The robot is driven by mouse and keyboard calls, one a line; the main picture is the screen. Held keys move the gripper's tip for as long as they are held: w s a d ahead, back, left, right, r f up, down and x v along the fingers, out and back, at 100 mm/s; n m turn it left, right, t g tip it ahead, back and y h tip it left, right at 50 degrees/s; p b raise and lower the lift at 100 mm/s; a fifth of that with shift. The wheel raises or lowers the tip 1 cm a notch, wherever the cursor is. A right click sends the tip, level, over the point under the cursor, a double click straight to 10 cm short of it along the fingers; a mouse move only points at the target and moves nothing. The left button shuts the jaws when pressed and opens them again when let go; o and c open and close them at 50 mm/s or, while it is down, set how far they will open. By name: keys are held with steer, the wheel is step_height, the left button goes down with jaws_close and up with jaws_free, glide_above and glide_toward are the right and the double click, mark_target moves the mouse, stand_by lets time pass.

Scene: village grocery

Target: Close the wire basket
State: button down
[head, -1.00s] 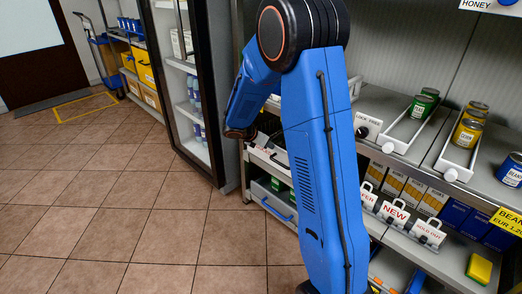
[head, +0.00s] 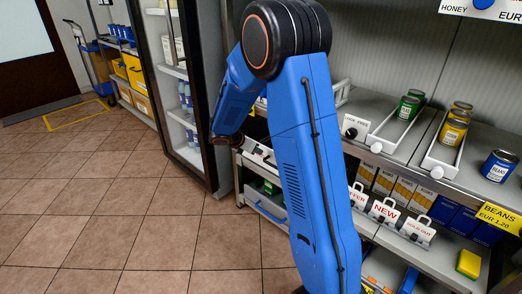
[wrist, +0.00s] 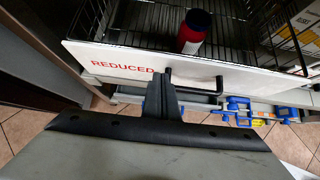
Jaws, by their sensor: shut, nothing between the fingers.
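The wire basket shows in the wrist view with a white front panel (wrist: 110,62) marked REDUCED and a dark handle (wrist: 196,84). Its inside is open to view from above, and a red container with a dark cap (wrist: 194,32) stands in it. My gripper (wrist: 166,84) is shut and empty, with its fingers at the front panel by the left end of the handle. I cannot tell whether they touch it. In the head view my arm hides my fingertips and most of the basket; a white panel beside the arm (head: 258,152) may be its front.
A drawer with a blue handle (head: 268,212) sits low in the shelf unit, partly behind my arm. A glass-door fridge (head: 178,95) stands just left of it. Shelves with cans (head: 452,130) and price signs (head: 384,211) lie to the right. The tiled floor (head: 100,200) at left is clear.

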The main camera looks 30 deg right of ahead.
steer(key=v, duration=1)
steer(key=shift+a, duration=0.4)
steer(key=s+r+m+y, duration=0.2)
steer(key=s+r+m, duration=0.25)
steer(key=s, duration=0.55)
steer(key=s+r+m+y, duration=0.2)
steer(key=s+r+m, duration=0.3)
steer(key=s, duration=0.4)
steer(key=s+a+m+t+y, duration=0.1)
steer(key=s+a+m, duration=0.3)
steer(key=s, duration=0.6)
steer(key=s+a+m+t+y, duration=0.1)
steer(key=s+a+m+y, duration=0.2)
steer(key=s+m, duration=0.5)
steer(key=shift+s+a+y, duration=0.3)
steer(key=shift+s+a, duration=0.35)
steer(key=shift+s, duration=0.3)
